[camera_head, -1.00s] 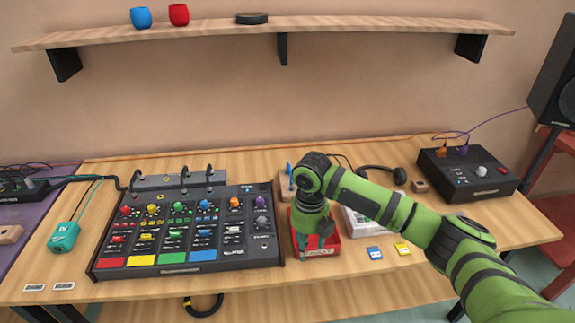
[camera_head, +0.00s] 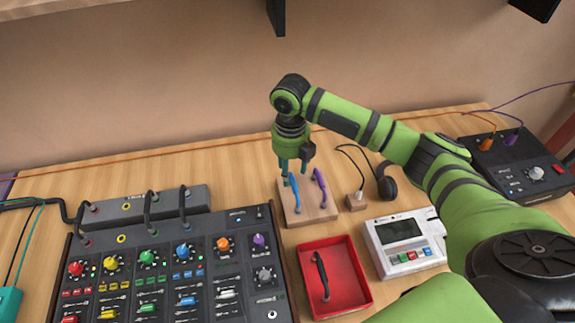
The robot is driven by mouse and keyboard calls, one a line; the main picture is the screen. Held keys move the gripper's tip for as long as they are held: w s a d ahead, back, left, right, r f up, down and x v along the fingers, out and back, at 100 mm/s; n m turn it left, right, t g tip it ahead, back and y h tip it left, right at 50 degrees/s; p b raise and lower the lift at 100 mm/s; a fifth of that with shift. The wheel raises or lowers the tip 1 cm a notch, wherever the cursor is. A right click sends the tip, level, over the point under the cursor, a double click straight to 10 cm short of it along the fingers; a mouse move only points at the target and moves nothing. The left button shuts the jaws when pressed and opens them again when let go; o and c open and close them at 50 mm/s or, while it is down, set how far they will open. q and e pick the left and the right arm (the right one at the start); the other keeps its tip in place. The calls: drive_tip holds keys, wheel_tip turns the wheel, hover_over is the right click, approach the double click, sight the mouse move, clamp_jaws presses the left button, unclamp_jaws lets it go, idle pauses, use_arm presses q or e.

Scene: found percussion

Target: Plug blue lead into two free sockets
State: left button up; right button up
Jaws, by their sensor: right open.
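The blue lead (camera_head: 293,187) stands in a wooden block (camera_head: 307,214) right of the mixer, beside a purple lead (camera_head: 320,184). My right gripper (camera_head: 294,166) is open and points down over the block, its fingers close to the top of the blue lead. I cannot tell whether they touch it. A yellow-ringed socket (camera_head: 127,206) shows empty on the grey strip (camera_head: 160,208) behind the mixer (camera_head: 172,254). Another yellow-ringed socket (camera_head: 121,239) shows empty on the mixer. Several black leads join strip and mixer. My left gripper is not in view.
A red tray (camera_head: 359,294) with a black lead (camera_head: 321,276) lies in front of the block. A dark box (camera_head: 515,166) is farther right.

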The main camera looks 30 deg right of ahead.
sight(293, 184)
drive_tip(key=f+p, duration=0.1)
drive_tip(key=s+f+p, duration=0.1)
drive_tip(key=f, duration=0.1)
drive_tip(key=shift+s+f, duration=0.2)
drive_tip(key=shift+f, duration=0.1)
drive_tip(key=f, duration=0.2)
drive_tip(key=shift+w+d+f+p, duration=0.1)
drive_tip(key=shift+w+f+p, duration=0.1)
drive_tip(key=shift+f+p, duration=0.15)
drive_tip(key=shift+f, duration=0.15)
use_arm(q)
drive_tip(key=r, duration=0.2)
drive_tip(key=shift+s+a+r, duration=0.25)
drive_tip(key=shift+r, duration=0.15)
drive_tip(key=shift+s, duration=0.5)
use_arm(e)
drive_tip(key=shift+f, duration=0.25)
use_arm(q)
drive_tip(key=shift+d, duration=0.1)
use_arm(e)
drive_tip(key=shift+c, duration=0.4)
